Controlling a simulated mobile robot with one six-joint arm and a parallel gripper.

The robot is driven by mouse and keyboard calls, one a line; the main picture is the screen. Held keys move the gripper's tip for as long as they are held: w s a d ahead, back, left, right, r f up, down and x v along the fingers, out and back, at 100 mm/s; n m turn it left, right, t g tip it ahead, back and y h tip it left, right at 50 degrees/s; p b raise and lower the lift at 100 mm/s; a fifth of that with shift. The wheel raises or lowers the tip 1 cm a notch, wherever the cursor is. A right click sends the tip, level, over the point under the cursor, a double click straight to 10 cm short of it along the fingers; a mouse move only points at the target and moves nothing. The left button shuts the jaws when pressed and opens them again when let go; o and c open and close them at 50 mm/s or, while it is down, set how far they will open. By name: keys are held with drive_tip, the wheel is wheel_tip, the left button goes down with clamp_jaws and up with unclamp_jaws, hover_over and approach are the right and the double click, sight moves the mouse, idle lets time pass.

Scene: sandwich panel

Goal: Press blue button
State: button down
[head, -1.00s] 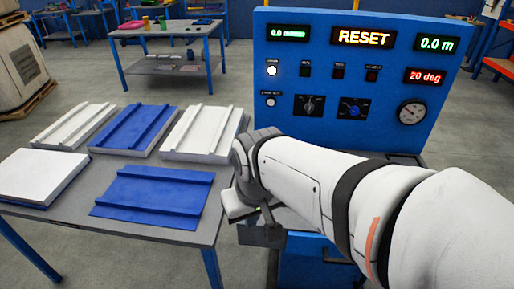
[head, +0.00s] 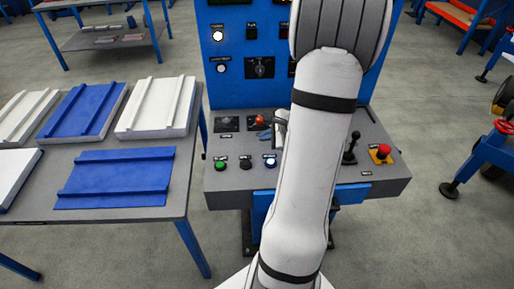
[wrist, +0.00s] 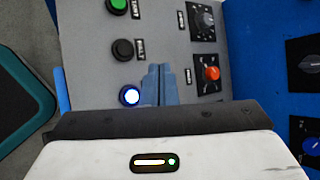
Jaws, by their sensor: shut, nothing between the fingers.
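The blue button (head: 270,161) has a bright lit face and sits at the right end of a row on the console's grey desk, just left of my arm. It also shows in the wrist view (wrist: 129,96), partly beside my fingers. My gripper (wrist: 160,68) is shut and empty, with its blue-grey fingers close to the right of the blue button there. The fingertips reach past it in the picture. I see no contact with the button, and the height above the desk is hard to tell. In the head view my arm hides most of the gripper.
A green button (head: 220,165) and a black button (head: 245,163) share the row. A red knob (head: 260,120) sits behind. A joystick (head: 350,148) and a red emergency stop (head: 383,152) stand to the right. A table (head: 180,205) with blue and white panels is at left.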

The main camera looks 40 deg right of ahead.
drive_tip(key=d, duration=0.1)
drive_tip(key=d+m, duration=0.1)
drive_tip(key=d+f, duration=0.1)
drive_tip(key=shift+s+f+m+h, duration=0.1)
drive_tip(key=shift+s+m+h, duration=0.3)
drive_tip(key=b, duration=0.6)
hover_over(271, 162)
drive_tip(key=f, duration=0.8)
drive_tip(key=shift+s+d, duration=0.25)
drive_tip(key=shift+s, duration=0.05)
drive_tip(key=shift+f+b, duration=0.35)
drive_tip(key=shift+f, duration=0.05)
drive_tip(key=shift+f, duration=0.15)
idle(0.5)
drive_tip(key=shift+s+f+b, duration=0.15)
drive_tip(key=shift+f+b, duration=0.15)
drive_tip(key=shift+b, duration=0.4)
